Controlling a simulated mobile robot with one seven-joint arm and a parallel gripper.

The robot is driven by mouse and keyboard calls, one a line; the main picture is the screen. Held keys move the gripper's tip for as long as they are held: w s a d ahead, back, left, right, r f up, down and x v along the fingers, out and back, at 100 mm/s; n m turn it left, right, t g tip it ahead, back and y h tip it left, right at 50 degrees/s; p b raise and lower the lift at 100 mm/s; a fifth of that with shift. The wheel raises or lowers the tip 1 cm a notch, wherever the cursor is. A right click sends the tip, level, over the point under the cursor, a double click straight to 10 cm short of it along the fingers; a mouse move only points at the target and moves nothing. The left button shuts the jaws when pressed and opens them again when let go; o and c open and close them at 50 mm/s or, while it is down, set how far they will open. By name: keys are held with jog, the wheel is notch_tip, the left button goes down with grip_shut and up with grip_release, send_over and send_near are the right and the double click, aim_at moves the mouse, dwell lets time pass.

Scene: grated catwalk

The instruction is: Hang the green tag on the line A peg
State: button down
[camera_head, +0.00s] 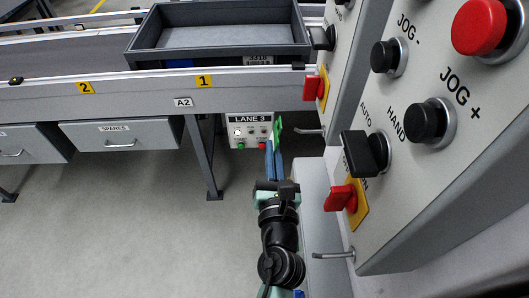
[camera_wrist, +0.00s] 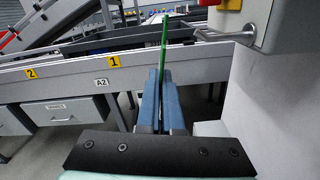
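The green tag (camera_head: 279,127) is at the tips of my gripper (camera_head: 273,148), in front of the LANE 3 box in the head view. In the wrist view the tag (camera_wrist: 164,40) shows nearly edge-on, standing up from between the blue fingers of my gripper (camera_wrist: 161,75), which are shut on it. A metal peg (camera_head: 310,131) sticks out under the farther control panel, right of the tag and apart from it. The wrist view shows one peg (camera_wrist: 222,36) right of the tag. A second peg (camera_head: 334,254) is under the nearer panel. No line A label is readable.
The nearer control panel (camera_head: 440,180) has knobs, a red button and a red switch. A conveyor (camera_head: 60,97) carries a grey bin (camera_head: 140,58). Drawers (camera_head: 125,134) and the LANE 3 box (camera_head: 250,131) are below it. The floor at left is clear.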

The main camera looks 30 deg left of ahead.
jog(key=w+d+f+b, duration=0.1)
jog(key=w+d+b, duration=0.2)
jog(key=d, duration=0.2)
jog(key=shift+w+b, duration=0.2)
jog(key=shift+b, duration=0.2)
dwell(0.4)
jog(key=shift+f, duration=0.1)
dwell(0.4)
jog(key=c, duration=1)
grip_release()
